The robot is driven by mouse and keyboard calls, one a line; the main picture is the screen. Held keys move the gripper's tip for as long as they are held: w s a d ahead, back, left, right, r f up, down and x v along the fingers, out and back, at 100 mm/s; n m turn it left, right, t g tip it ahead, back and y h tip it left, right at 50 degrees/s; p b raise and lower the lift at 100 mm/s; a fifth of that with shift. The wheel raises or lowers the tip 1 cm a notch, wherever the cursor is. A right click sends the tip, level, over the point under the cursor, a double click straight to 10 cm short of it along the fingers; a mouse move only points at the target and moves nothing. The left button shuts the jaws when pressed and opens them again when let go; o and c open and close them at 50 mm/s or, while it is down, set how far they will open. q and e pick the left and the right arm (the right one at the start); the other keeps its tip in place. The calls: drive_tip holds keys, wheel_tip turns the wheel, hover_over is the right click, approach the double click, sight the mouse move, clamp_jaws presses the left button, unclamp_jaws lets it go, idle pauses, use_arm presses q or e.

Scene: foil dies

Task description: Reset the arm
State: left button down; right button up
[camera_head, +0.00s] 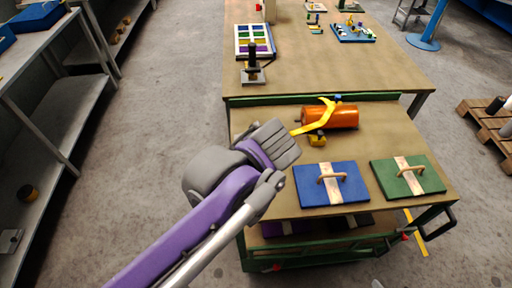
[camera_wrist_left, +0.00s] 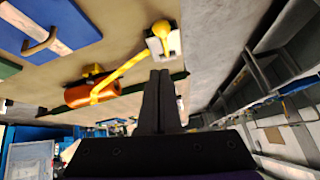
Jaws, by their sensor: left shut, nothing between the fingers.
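My left arm (camera_head: 185,225) reaches in from the lower left in the head view, its grey end over the cart's left side. In the wrist view my left gripper (camera_wrist_left: 160,75) is shut and empty, its two fingers together. In that view its tips are below a white block (camera_wrist_left: 173,44) with a yellow ball on it; I cannot tell the distance. The fingers are hidden in the head view. An orange roll (camera_head: 343,118) with a yellow strip (camera_head: 316,122) lies on the cart and also shows in the wrist view (camera_wrist_left: 75,97). My right gripper is not in view.
On the green-framed cart lie a blue board (camera_head: 312,190) and a green board (camera_head: 430,180), each with a wooden handle. A table (camera_head: 335,72) behind holds a colored tray (camera_head: 240,45) and a black stand (camera_head: 252,66). Shelves stand left; a pallet (camera_head: 482,117) lies right.

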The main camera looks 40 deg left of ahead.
use_arm(q)
drive_tip(key=shift+s+r, duration=0.1)
idle(0.5)
drive_tip(key=s+d+f+m+h, duration=0.2)
drive_tip(key=s+d+f+m, duration=0.1)
drive_tip(key=f, duration=0.4)
drive_tip(key=s+d+f+m+h, duration=0.3)
drive_tip(key=s+d+f, duration=0.1)
drive_tip(key=f, duration=0.3)
drive_tip(key=shift+f, duration=0.35)
drive_tip(key=shift+d, duration=0.1)
